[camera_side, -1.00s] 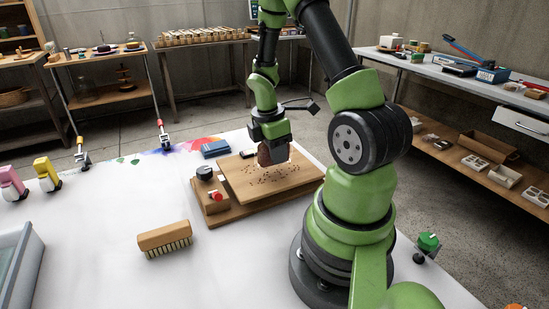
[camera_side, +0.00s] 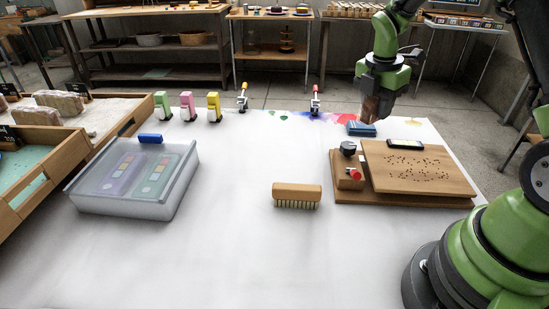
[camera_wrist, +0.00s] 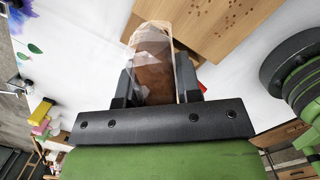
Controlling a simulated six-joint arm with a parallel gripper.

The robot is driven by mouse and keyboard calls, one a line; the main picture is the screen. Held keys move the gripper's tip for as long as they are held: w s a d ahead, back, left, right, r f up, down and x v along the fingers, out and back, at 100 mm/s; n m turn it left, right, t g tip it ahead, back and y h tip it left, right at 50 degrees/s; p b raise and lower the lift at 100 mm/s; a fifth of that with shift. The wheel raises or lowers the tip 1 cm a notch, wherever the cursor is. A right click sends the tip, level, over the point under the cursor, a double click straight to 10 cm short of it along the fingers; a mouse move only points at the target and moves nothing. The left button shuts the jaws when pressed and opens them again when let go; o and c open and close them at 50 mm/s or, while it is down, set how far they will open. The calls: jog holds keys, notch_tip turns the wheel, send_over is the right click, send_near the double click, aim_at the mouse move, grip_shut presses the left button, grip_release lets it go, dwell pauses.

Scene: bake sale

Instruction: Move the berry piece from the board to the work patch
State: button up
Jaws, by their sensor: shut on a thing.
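My gripper (camera_side: 375,94) is shut on a brown piece in clear wrap (camera_side: 371,108), which I take to be the berry piece. In the wrist view the piece (camera_wrist: 153,72) sits between both fingers. In the side view it hangs behind the board's left part, close to a blue block (camera_side: 361,129); its height is hard to judge. The wooden board (camera_side: 415,178) lies at the right of the table with dark crumbs on it and no piece. Paint-like colour (camera_side: 310,117) marks the table's back edge; I cannot tell which area is the work patch.
A small unit with a red knob (camera_side: 350,174) sits at the board's left. A dark flat device (camera_side: 405,144) lies on its back edge. A brush (camera_side: 297,193) lies mid-table, a clear lidded box (camera_side: 137,180) at left. Front middle table is clear.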

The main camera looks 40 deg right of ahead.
jog(key=w+a+f+n, duration=0.1)
jog(key=w+a+n, duration=0.5)
jog(key=w, duration=0.2)
jog(key=n+t, duration=0.2)
jog(key=n, duration=0.5)
send_over(273, 167)
jog(key=s, duration=0.1)
jog(key=x, duration=0.2)
jog(key=shift+n+y, duration=0.4)
jog(key=shift+n, duration=0.2)
jog(key=f, duration=0.9)
jog(key=shift+a+f, duration=0.15)
jog(key=shift+a, duration=0.2)
jog(key=shift+f, duration=0.45)
jog(key=shift+f, duration=0.1)
jog(key=o, duration=0.6)
jog(key=shift+o, duration=0.2)
notch_tip(273, 167, up, 12)
jog(key=s, duration=0.1)
jog(key=shift+s+a, duration=0.4)
